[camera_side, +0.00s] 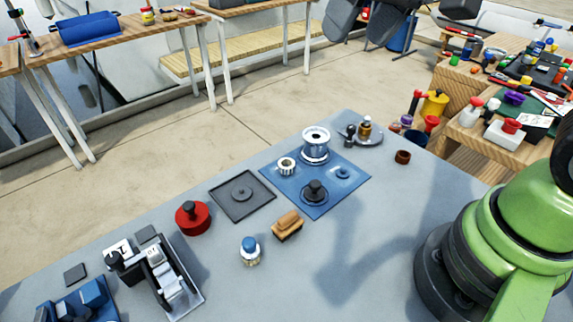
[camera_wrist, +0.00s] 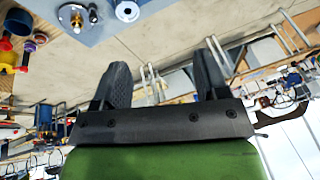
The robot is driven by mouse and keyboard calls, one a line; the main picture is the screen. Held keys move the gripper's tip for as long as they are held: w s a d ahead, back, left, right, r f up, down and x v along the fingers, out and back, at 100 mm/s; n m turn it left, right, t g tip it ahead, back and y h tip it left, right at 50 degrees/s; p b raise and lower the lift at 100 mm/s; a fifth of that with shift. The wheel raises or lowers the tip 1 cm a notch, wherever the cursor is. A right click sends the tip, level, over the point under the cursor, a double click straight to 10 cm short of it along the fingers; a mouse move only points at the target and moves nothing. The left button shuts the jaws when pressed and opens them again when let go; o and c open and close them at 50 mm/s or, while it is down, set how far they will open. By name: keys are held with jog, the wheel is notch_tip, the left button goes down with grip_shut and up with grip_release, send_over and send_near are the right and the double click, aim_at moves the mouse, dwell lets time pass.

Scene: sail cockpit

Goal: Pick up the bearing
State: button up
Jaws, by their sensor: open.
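The bearing looks to be the small silver ring with ribbed sides (camera_side: 287,166) on the left part of the blue mat (camera_side: 322,206), in the side view. It stands beside a larger silver drum (camera_side: 316,145). I cannot make it out in the wrist view. My gripper shows as dark fingers at the top of the side view (camera_side: 357,42), high and well apart from the bearing. In the wrist view its two fingers (camera_wrist: 163,58) are spread with nothing between them.
A black knobbed part (camera_side: 315,191) is also on the mat. The tabletop right of the mat is mostly clear.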

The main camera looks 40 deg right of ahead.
jog(key=w+a+f+n+g, duration=0.2)
jog(key=w+f+g, duration=0.1)
jog(key=w+f, duration=0.7)
jog(key=g+h, duration=0.1)
send_over(286, 166)
jog(key=f, duration=1.3)
jog(key=shift+w+a, duration=0.1)
jog(key=shift+a, duration=0.1)
jog(key=f, duration=0.5)
jog(key=shift+d+f, duration=0.25)
jog(key=shift+f, duration=0.05)
jog(key=shift+c, duration=0.4)
jog(key=c, duration=0.9)
